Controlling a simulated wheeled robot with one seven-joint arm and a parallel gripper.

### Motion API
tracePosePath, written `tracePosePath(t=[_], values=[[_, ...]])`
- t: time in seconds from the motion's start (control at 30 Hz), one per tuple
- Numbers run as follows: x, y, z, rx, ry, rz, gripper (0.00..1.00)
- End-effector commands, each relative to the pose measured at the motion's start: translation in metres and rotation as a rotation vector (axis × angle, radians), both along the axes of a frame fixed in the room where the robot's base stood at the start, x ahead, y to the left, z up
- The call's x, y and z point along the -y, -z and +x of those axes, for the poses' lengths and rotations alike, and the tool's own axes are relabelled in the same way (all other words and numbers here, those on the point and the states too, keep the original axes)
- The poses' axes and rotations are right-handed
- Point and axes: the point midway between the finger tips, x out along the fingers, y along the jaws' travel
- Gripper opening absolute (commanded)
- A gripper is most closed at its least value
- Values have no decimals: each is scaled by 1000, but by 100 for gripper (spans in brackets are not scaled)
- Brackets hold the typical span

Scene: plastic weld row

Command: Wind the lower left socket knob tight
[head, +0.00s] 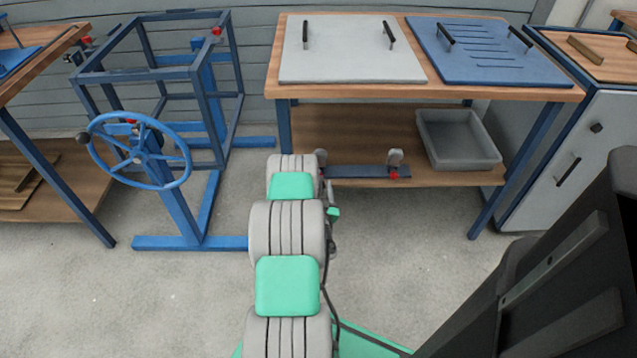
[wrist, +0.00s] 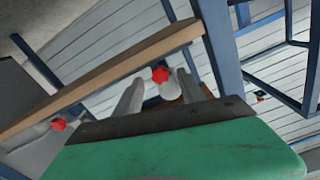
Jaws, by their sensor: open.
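The lower left socket (head: 321,157) is a grey cup at the left end of a blue bar by the front of the bench's lower shelf, partly hidden by my arm in the head view. In the wrist view a red knob (wrist: 160,74), which seems to be this socket's, shows between the fingertips with a pale rounded part beside it. My gripper (wrist: 161,78) is open, one finger on each side of the knob in that view. I cannot tell whether a finger touches it. The right socket (head: 395,157) has its own red knob (head: 394,175).
The wooden bench (head: 345,91) stands above the bar, with a grey panel (head: 350,55) and a blue panel (head: 485,62) on top. A grey bin (head: 460,150) sits on the lower shelf. A blue frame with a handwheel (head: 150,184) stands to the left.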

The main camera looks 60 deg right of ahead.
Motion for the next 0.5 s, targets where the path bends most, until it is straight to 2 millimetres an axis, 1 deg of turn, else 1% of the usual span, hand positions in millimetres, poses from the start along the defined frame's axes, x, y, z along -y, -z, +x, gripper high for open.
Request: tracePosePath(t=[0.2,0.5], values=[[13,1,7,-1,0,2,48],[19,0,9,-1,1,1,48]])
